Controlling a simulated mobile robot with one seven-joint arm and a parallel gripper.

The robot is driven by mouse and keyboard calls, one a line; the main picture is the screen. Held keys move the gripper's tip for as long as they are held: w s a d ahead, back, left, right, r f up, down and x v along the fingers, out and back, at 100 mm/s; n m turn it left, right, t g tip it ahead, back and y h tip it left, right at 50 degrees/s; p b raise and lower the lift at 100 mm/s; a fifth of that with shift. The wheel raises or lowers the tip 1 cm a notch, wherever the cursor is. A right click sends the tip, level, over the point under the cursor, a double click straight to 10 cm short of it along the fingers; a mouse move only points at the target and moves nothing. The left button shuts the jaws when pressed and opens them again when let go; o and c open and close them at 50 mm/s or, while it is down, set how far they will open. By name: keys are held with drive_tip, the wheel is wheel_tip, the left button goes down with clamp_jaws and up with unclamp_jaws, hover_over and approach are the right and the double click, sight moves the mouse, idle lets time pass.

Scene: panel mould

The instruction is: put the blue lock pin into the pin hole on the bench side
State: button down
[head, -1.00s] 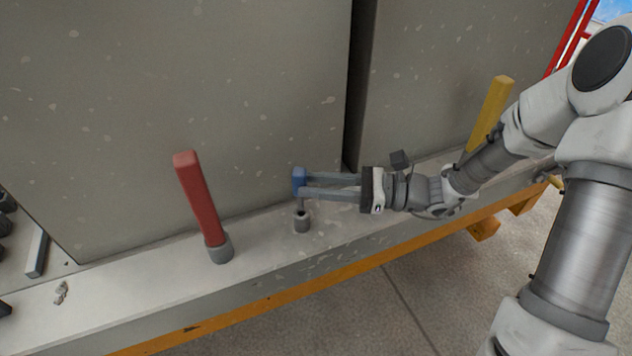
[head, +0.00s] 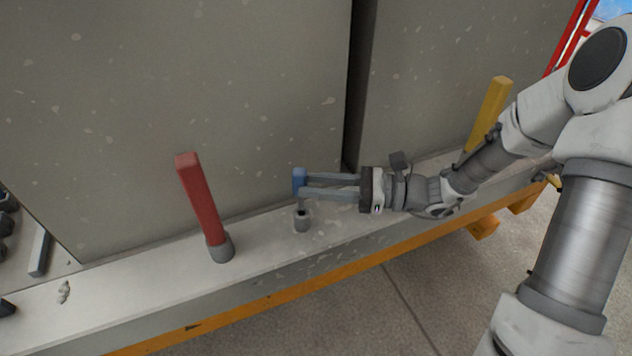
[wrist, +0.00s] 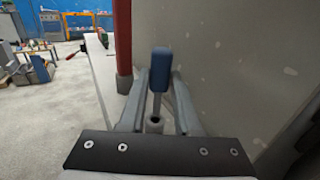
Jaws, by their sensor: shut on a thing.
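The blue lock pin (head: 299,180) is upright in my gripper (head: 301,187), with its blue head at the fingertips and its grey shank below. My gripper is shut on it, reaching in from the right. The pin hole (head: 302,222) is a short grey socket on the bench ledge, directly below the pin. The shank's lower end appears at the socket's mouth; I cannot tell how far inside it is. In the wrist view the blue head (wrist: 161,64) stands between the fingers, with the socket (wrist: 154,125) below and nearer.
A red post (head: 203,205) in a grey socket stands left of the pin. A yellow post (head: 490,115) stands to the right, partly behind my arm. Tall grey concrete panels (head: 200,90) rise behind the ledge (head: 262,252). Open floor (head: 420,300) lies in front.

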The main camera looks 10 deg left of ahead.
drive_tip(key=shift+f+b, duration=1.75)
drive_tip(key=shift+f, duration=1.1)
drive_tip(key=c, duration=0.5)
unclamp_jaws()
drive_tip(key=d, duration=0.5)
drive_tip(key=d+p, duration=0.1)
drive_tip(key=d, duration=0.5)
drive_tip(key=d+p, duration=0.1)
drive_tip(key=d, duration=0.5)
drive_tip(key=shift+w+d, duration=0.25)
drive_tip(key=shift+r, duration=0.15)
